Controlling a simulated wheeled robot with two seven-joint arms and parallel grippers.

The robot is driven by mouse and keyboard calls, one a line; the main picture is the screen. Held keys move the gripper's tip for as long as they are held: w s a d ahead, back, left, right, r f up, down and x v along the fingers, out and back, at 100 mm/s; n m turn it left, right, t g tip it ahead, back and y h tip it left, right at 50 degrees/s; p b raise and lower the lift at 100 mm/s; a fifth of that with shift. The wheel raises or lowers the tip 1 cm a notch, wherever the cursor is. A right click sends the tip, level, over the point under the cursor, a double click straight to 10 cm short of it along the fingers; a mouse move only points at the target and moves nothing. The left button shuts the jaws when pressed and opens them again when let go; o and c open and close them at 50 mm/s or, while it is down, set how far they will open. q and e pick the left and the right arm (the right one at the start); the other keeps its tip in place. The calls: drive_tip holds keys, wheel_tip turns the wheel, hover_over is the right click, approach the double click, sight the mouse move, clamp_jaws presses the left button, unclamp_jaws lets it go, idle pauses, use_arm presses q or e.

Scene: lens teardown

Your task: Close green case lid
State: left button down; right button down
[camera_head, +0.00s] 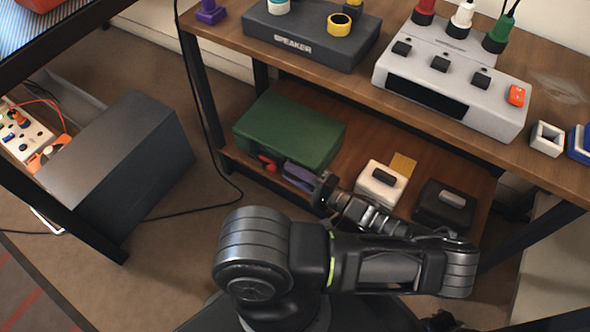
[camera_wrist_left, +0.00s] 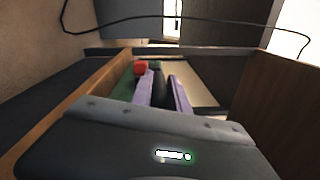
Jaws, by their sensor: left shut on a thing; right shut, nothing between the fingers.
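The green case (camera_head: 290,130) sits on the lower wooden shelf in the head view. Its broad green top lies flat, and the lid looks down. A red part (camera_head: 268,163) shows at its front edge. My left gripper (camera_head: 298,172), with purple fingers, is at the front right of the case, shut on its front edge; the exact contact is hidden. In the left wrist view, the purple fingers (camera_wrist_left: 164,90) have something dark between them. The red part (camera_wrist_left: 141,67) and a strip of green case (camera_wrist_left: 124,86) show beside the left finger.
A white box (camera_head: 380,185) and a black box (camera_head: 443,205) stand on the same shelf, right of the case. The upper tabletop (camera_head: 360,95) overhangs behind, holding a speaker (camera_head: 310,40) and a grey device (camera_head: 455,85). A black cable hangs left of the shelf.

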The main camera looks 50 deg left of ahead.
use_arm(q)
drive_tip(key=shift+f, duration=0.3)
drive_tip(key=c, duration=1.4)
unclamp_jaws()
drive_tip(key=shift+o, duration=0.2)
drive_tip(key=shift+w+d+r, duration=0.1)
drive_tip(key=shift+w+d, duration=0.05)
drive_tip(key=shift+d, duration=0.3)
drive_tip(key=p+v, duration=0.1)
drive_tip(key=v, duration=0.6)
drive_tip(key=shift+p, duration=0.3)
